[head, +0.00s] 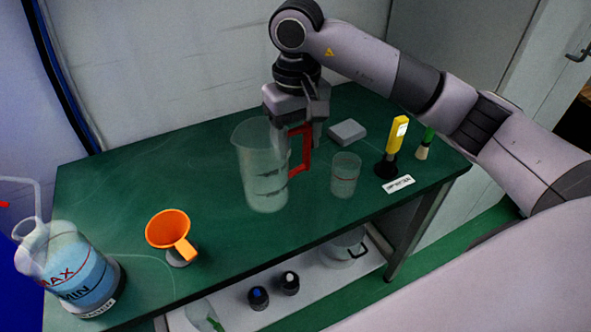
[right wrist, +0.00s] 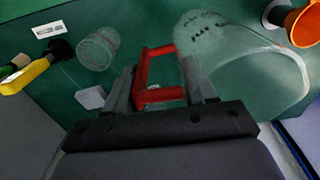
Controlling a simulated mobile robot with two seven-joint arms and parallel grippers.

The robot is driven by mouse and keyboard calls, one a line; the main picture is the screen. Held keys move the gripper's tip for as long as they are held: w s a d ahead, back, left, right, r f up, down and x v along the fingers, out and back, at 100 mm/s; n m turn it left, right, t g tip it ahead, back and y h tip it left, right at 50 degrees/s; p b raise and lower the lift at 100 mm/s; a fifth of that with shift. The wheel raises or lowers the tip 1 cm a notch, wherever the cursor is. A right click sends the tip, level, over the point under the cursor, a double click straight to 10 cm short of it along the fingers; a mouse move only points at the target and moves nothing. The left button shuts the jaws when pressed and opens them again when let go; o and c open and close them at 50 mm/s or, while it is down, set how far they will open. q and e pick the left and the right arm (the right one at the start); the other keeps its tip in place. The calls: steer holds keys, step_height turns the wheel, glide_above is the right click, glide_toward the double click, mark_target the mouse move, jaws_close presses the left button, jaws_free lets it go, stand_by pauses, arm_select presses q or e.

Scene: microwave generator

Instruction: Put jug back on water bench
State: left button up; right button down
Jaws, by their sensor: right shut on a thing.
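The jug (head: 260,165) is clear, with dark marks and a red handle, and is upright over the green bench (head: 110,195) at mid-bench in the head view. Whether its base touches the bench top I cannot tell. My right gripper (head: 302,130) comes down from above and is shut on the jug's red handle. In the right wrist view the red handle (right wrist: 158,75) is between the fingers, with the clear jug body (right wrist: 225,60) to the right. My left gripper is not in view.
An orange funnel (head: 168,229) and a flask of blue liquid (head: 75,270) stand at left. A clear beaker (head: 345,175), a grey block (head: 347,132) and a yellow tool (head: 396,136) stand to the jug's right. Bottles and a pot (head: 345,248) sit on the shelf below.

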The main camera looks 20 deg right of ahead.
mark_target(296, 171)
steer(key=shift+f, duration=3.85)
steer(key=shift+c, duration=1.8)
jaws_free()
step_height(296, 171, up, 12)
steer(key=shift+r, duration=0.15)
